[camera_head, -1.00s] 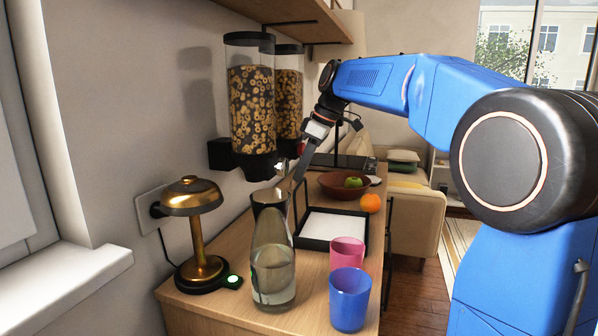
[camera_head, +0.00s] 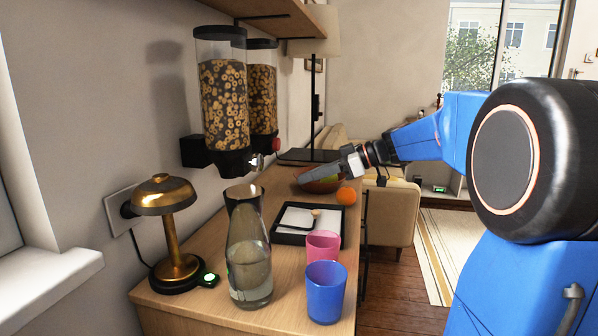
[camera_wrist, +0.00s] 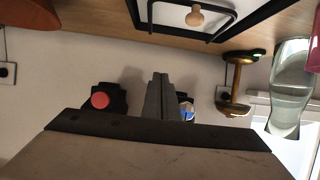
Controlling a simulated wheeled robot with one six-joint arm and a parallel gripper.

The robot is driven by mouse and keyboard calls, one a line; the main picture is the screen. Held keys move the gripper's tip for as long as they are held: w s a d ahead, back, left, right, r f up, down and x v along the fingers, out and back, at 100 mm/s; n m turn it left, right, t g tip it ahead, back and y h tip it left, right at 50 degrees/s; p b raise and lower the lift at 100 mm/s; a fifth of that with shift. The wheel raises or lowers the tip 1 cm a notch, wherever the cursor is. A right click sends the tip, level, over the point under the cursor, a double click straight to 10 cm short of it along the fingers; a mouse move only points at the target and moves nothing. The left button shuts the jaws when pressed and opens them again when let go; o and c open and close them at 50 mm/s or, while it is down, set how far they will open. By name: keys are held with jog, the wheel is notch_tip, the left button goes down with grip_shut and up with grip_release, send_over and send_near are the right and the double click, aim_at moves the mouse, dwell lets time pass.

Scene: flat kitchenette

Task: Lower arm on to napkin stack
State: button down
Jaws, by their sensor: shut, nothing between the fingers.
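The napkin stack (camera_head: 293,219) lies white in a black tray (camera_head: 297,239) on the wooden counter. The holder's arm, a thin black bar with a round wooden knob (camera_head: 315,213), lies down flat over the napkins. The wrist view shows the knob (camera_wrist: 195,17) and the bar (camera_wrist: 176,33) at the top, over the white napkins. I cannot tell whether the bar presses on them. My gripper (camera_head: 303,178) is shut and empty, beyond the tray and in front of the bowl in the head view. Its closed fingers (camera_wrist: 159,97) show in the wrist view, apart from the tray.
A pink cup (camera_head: 323,246), a blue cup (camera_head: 326,292) and a glass carafe (camera_head: 249,262) stand nearer. A brass lamp (camera_head: 166,232) is at left, cereal dispensers (camera_head: 224,105) on the wall. A bowl (camera_head: 322,186) and an orange (camera_head: 346,196) are behind the tray.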

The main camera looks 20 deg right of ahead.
aim_at(327, 218)
jog(key=d+f+y, duration=0.1)
jog(key=s+f+t, duration=0.1)
jog(key=d+f+y, duration=0.1)
jog(key=shift+s+d+f+t+y, duration=0.15)
jog(key=shift+s+d+t+y, duration=0.15)
jog(key=shift+t, duration=0.1)
jog(key=f, duration=0.1)
jog(key=d+f, duration=0.1)
jog(key=f, duration=0.1)
jog(key=shift+s+d, duration=0.15)
jog(key=shift+s, duration=0.2)
jog(key=shift+s+d+f, duration=0.1)
jog(key=shift+f, duration=0.65)
jog(key=shift+s+d+f, duration=0.1)
jog(key=shift+f, duration=0.65)
jog(key=shift+f, duration=0.1)
jog(key=v, duration=1.7)
jog(key=shift+d, duration=0.25)
